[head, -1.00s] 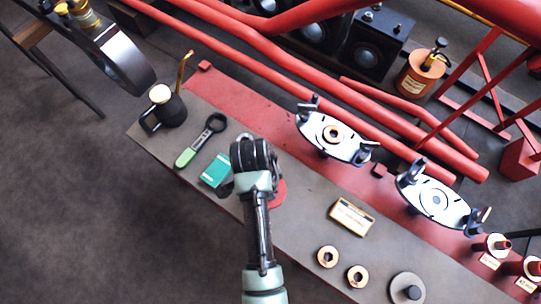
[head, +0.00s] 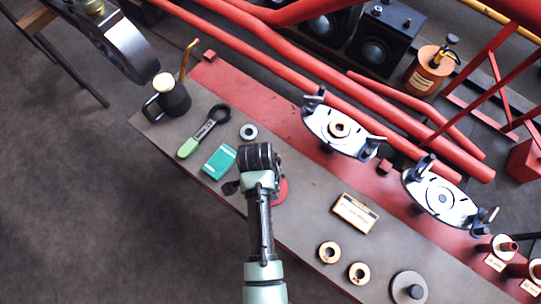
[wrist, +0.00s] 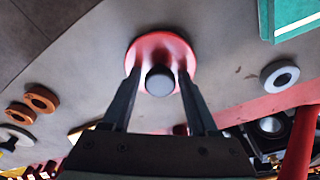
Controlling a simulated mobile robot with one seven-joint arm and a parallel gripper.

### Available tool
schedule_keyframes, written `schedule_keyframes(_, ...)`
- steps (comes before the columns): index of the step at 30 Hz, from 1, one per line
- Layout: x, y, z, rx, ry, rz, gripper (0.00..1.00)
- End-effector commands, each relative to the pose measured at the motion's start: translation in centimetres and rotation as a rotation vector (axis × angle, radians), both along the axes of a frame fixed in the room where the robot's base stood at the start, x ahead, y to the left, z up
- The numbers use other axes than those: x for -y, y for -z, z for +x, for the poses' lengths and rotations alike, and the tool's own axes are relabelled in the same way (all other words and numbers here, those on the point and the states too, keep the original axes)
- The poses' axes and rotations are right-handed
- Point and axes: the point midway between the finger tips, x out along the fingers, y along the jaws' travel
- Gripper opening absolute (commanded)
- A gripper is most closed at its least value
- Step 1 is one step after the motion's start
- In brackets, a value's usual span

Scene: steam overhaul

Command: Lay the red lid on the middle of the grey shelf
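The red lid (wrist: 160,52) is a round red disc with a dark knob (wrist: 160,82) in the wrist view. It lies on the grey top of a long bench, which I take as the grey shelf (head: 310,190). In the head view my arm hides most of the lid (head: 282,190); only its right edge shows. My gripper (wrist: 158,73) is over the lid with its two fingers apart, one on each side of the knob. Gaps show between the fingers and the knob. The fingertips are hidden in the head view.
Left of my gripper are a teal box (head: 219,161), a green-handled wrench (head: 203,132), a grey ring (head: 248,131) and an oil can (head: 171,95). Right are a labelled box (head: 354,212), bronze rings (head: 329,252) and a grey disc (head: 408,287). Red pipes (head: 300,85) run behind.

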Motion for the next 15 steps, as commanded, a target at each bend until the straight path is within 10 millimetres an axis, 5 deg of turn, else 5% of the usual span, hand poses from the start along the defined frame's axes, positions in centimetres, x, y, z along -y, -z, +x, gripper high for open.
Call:
schedule_keyframes(10,0.0,-0.1,0.0,0.0,0.0,0.0,0.74)
schedule_keyframes(15,-0.1,-1.7,0.0,0.002,0.0,0.0,0.74)
